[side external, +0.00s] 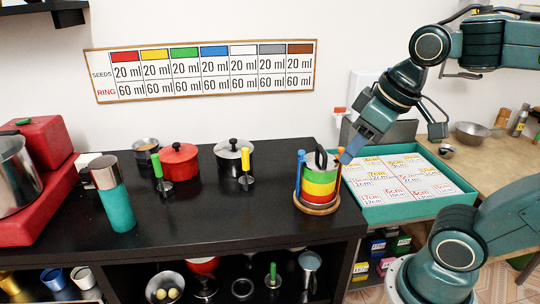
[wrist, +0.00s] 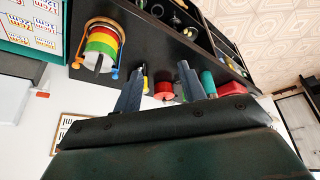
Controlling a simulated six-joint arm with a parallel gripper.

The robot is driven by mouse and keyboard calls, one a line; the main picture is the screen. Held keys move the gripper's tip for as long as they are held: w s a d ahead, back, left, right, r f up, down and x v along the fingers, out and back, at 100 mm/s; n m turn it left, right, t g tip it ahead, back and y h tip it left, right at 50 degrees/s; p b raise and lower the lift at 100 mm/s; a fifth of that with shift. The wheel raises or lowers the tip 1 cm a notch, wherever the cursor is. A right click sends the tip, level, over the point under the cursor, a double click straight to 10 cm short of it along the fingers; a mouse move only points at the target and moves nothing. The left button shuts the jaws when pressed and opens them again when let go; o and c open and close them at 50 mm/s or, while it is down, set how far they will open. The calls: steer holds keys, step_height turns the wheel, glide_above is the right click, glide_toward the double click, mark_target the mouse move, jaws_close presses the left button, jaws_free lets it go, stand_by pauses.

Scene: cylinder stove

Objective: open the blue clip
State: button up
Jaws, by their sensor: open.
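The blue clip (side external: 299,172) stands upright along the left side of a striped cylinder (side external: 320,188) in the side view. In the wrist view the blue clip (wrist: 115,72) shows low on the right of the cylinder (wrist: 101,42). An orange clip (side external: 338,178) is on the cylinder's right side; it also shows in the wrist view (wrist: 76,57). My gripper (side external: 347,156) is right of the cylinder in the side view, close to the orange clip in the picture. In the wrist view my gripper (wrist: 162,68) has its fingers apart and nothing between them. Whether the blue clip is latched is unclear.
The cylinder stands on a round wooden base (side external: 317,208) near the right end of the black counter (side external: 225,220). A teal tray of cards (side external: 455,180) is right.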

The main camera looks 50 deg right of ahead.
steer(key=w+d+r+n+g, duration=0.1)
steer(key=w+d+r, duration=0.15)
steer(key=w, duration=0.35)
steer(key=n+g, duration=0.4)
glide_above(302, 151)
step_height(302, 151, down, 5)
steer(key=shift+d+r, duration=0.1)
steer(key=shift+r, duration=0.05)
step_height(302, 151, down, 14)
steer(key=shift+r, duration=0.1)
jaws_close()
